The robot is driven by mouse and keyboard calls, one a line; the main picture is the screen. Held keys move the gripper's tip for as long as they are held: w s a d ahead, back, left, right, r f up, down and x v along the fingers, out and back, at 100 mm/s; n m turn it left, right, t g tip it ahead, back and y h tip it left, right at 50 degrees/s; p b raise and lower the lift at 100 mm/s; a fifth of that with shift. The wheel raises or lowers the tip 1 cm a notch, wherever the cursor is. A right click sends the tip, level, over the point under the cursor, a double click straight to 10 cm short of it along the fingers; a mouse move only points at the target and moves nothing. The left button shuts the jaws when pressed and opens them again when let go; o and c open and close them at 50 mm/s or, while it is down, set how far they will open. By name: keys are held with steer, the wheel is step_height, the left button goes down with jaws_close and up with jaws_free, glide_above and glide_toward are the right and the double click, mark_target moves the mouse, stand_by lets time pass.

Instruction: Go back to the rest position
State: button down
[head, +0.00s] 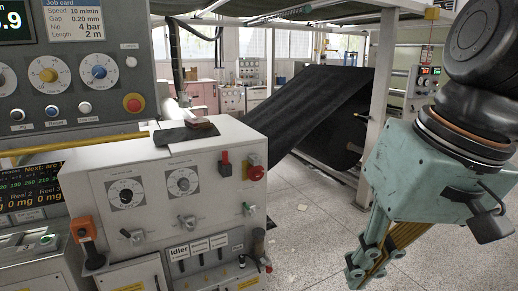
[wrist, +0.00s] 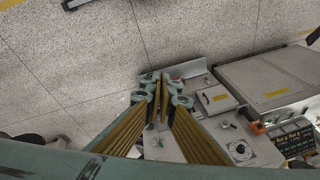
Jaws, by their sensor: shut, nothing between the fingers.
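My gripper (head: 362,279) hangs at the lower right of the head view, to the right of the grey control cabinet and apart from it. It points down and to the left above the speckled floor, and the bottom of the frame cuts close to its tips. In the wrist view my gripper (wrist: 161,88) has its fingers together with nothing between them. The control cabinet (wrist: 207,146) lies below and beyond the fingers there.
The control cabinet (head: 150,164) has dials, levers and a red knob (head: 256,173). A dark cloth piece (head: 187,135) lies on top. A large black roll (head: 335,125) stands behind within a metal frame (head: 376,110). The tiled floor (head: 315,230) between cabinet and gripper is mostly clear.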

steer(key=s+d+t+h, duration=0.1)
steer(key=s+d+h, duration=0.1)
steer(key=s+d, duration=0.3)
steer(key=shift+s+d+f+m, duration=0.15)
steer(key=shift+s+d+m, duration=0.25)
steer(key=shift+s, duration=0.6)
stand_by(1.6)
